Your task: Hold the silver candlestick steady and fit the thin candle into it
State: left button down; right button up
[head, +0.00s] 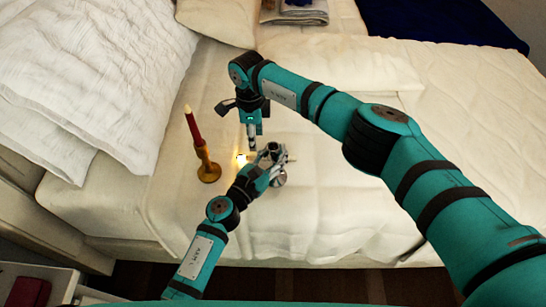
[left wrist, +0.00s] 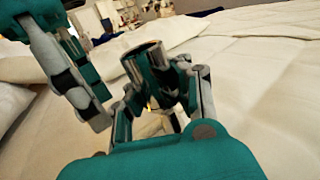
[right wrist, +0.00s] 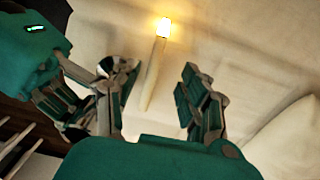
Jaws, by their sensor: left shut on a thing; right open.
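The silver candlestick (head: 279,178) is held in my left gripper (head: 268,162), over the bed. Its shiny metal cup (left wrist: 147,62) sits between the left fingers in the left wrist view, and part of it shows in the right wrist view (right wrist: 118,68). The thin candle (right wrist: 153,77) is pale with a glowing tip. It appears to lie on the bed, within the gap between the fingers of my open right gripper (right wrist: 152,98). In the head view, the right gripper (head: 252,143) points down and mostly hides the candle; its glow shows just left of the fingers.
A red candle in a gold candlestick (head: 208,170) stands on the bed to the left. White pillows (head: 95,70) lie at the left, and folded cloths (head: 295,12) at the back. The bed cover (head: 360,215) is clear to the right.

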aim_at(251, 156)
notch_tip(251, 156, down, 2)
jog(key=f, duration=0.1)
jog(key=a+f, duration=0.1)
jog(key=f, duration=0.1)
jog(key=shift+s+a+f, duration=0.15)
jog(key=shift+s+f, duration=0.15)
jog(key=shift+f, duration=0.9)
grip_shut()
